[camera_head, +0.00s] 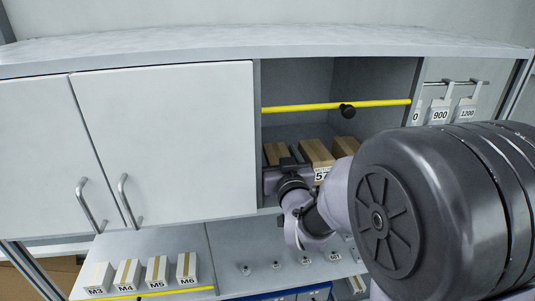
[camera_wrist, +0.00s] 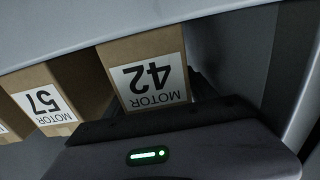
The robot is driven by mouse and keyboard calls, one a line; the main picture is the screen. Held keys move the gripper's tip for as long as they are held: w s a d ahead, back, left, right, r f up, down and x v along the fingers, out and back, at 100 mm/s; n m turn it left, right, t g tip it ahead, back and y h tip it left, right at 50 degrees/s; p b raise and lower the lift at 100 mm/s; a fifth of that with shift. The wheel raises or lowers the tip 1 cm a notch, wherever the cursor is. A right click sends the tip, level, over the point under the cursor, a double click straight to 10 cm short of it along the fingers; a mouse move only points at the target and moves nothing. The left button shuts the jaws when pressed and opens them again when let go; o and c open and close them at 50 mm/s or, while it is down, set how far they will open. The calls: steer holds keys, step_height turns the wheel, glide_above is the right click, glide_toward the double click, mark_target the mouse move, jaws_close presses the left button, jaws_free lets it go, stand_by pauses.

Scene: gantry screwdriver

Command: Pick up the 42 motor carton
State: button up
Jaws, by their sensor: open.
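The 42 motor carton (camera_wrist: 143,49) is a brown box with a white label reading "42 MOTOR", upside down in the wrist view. In the head view it is the leftmost carton (camera_head: 273,152) in the open compartment, partly hidden by my arm's end. My gripper (camera_wrist: 157,102) is open, right in front of the labelled face. Its dark fingers show only in part near the carton's lower edge and sides; I cannot tell whether they touch it. In the head view my gripper (camera_head: 287,166) is at the compartment's front, its fingertips unclear.
The 57 motor carton (camera_wrist: 48,101) stands beside it, also in the head view (camera_head: 316,152). Another carton (camera_head: 345,146) is farther right. A yellow bar (camera_head: 300,107) with a black knob crosses above the cartons. A closed cabinet door (camera_head: 170,140) is left; small M3 to M6 boxes (camera_head: 128,273) stand below.

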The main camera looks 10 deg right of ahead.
steer(key=shift+s, duration=0.15)
steer(key=shift+s+r, duration=0.1)
steer(key=shift+s, duration=0.1)
steer(key=c, duration=0.3)
steer(key=shift+w, duration=0.1)
jaws_close()
